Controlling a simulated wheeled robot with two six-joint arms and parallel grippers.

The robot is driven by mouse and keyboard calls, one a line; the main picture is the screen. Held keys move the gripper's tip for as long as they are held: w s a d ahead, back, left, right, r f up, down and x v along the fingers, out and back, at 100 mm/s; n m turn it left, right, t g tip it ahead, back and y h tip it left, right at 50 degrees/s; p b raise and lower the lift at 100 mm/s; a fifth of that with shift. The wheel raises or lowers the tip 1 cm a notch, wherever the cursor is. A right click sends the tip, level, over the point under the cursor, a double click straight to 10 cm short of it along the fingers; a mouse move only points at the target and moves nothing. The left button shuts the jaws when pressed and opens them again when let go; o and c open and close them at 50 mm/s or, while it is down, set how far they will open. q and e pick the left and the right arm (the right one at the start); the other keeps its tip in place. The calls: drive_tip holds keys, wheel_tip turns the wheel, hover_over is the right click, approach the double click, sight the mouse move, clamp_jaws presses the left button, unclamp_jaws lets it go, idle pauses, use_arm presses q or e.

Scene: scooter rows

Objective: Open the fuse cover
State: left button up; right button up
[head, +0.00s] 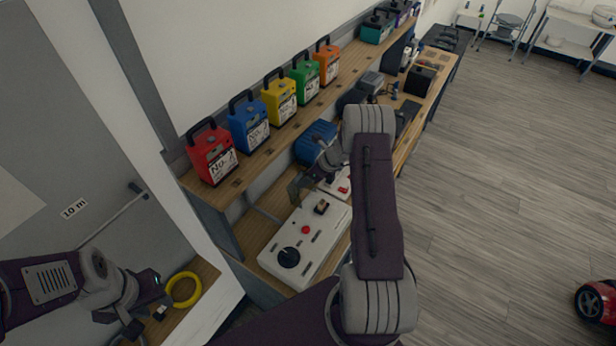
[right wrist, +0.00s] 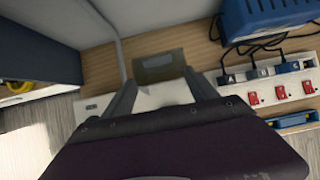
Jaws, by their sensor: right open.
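A white control panel (head: 305,240) on the workbench has a black round knob (head: 289,257), a red button and a small dark switch. An olive-brown flat piece, which looks like the fuse cover (right wrist: 159,66), stands beyond my right fingertips in the right wrist view; an olive piece also shows beside the hand in the head view (head: 294,188). My right gripper (right wrist: 161,82) is open, its two fingers spread just in front of that piece; I cannot tell if they touch it. My left gripper (head: 142,322) is low at the left, apart from the panel; its opening is unclear.
A power strip (right wrist: 270,92) with red switches and plugs lies beside a blue box (right wrist: 265,18) with black cables. Coloured battery packs (head: 281,97) line the shelf above. A yellow ring (head: 184,290) lies near my left gripper. Open floor (head: 510,190) is at right.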

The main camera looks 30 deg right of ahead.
drive_tip(key=b+v, duration=0.1)
drive_tip(key=v, duration=0.7)
drive_tip(key=shift+r, duration=0.2)
